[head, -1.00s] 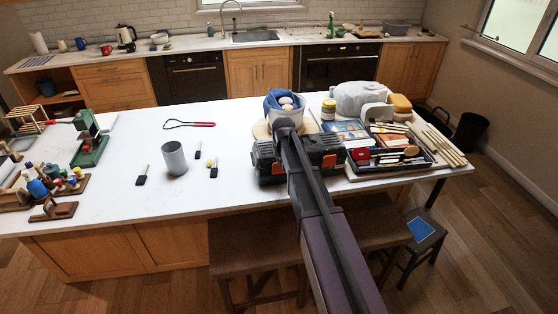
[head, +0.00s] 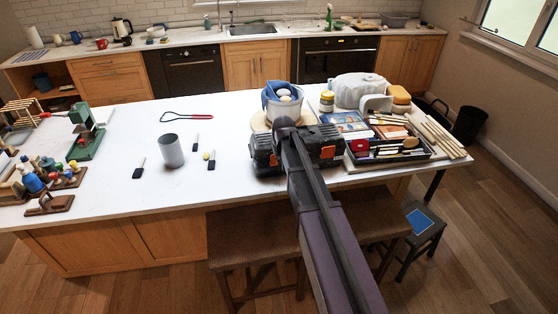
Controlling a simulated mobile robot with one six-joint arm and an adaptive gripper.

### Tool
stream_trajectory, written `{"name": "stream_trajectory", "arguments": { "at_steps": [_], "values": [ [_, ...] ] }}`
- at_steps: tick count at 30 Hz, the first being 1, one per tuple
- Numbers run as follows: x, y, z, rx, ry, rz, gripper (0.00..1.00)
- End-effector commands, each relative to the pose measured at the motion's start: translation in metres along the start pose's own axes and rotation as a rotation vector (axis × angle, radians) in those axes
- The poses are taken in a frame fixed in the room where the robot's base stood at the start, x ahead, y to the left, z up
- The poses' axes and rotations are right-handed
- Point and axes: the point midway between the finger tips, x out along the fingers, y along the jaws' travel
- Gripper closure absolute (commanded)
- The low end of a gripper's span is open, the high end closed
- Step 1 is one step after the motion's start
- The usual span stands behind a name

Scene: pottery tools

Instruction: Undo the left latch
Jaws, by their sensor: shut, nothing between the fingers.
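A dark grey toolbox (head: 262,148) with orange latches stands near the front edge of the white counter. Its left latch (head: 274,159) shows as a small orange patch just left of my arm. Its right latch (head: 328,153) shows on the other side of the arm. Whether the left latch is fastened is too small to tell. My arm reaches up from the bottom of the head view and crosses the middle of the box. My gripper is hidden behind the arm's end, so its fingers and any contact with the latch do not show.
A pot with blue cloth (head: 283,103) stands behind the toolbox. A dark tray of tools (head: 432,155) lies close on its right. A grey cup (head: 171,151) and small brushes lie to the left. Stools (head: 255,232) stand under the front edge.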

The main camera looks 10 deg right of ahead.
Motion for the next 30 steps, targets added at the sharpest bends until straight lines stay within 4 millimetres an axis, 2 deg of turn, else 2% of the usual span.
{"name": "stream_trajectory", "arguments": {
  "at_steps": [9, 23, 30],
  "values": [
    [0.0038, 0.0000, 0.0071, 0.000, 0.000, 0.000, 1.00],
    [0.0039, -0.0002, 0.0077, 0.000, 0.000, 0.000, 1.00],
    [-0.0046, -0.0003, 0.0074, 0.000, 0.000, 0.000, 1.00]
  ]
}}
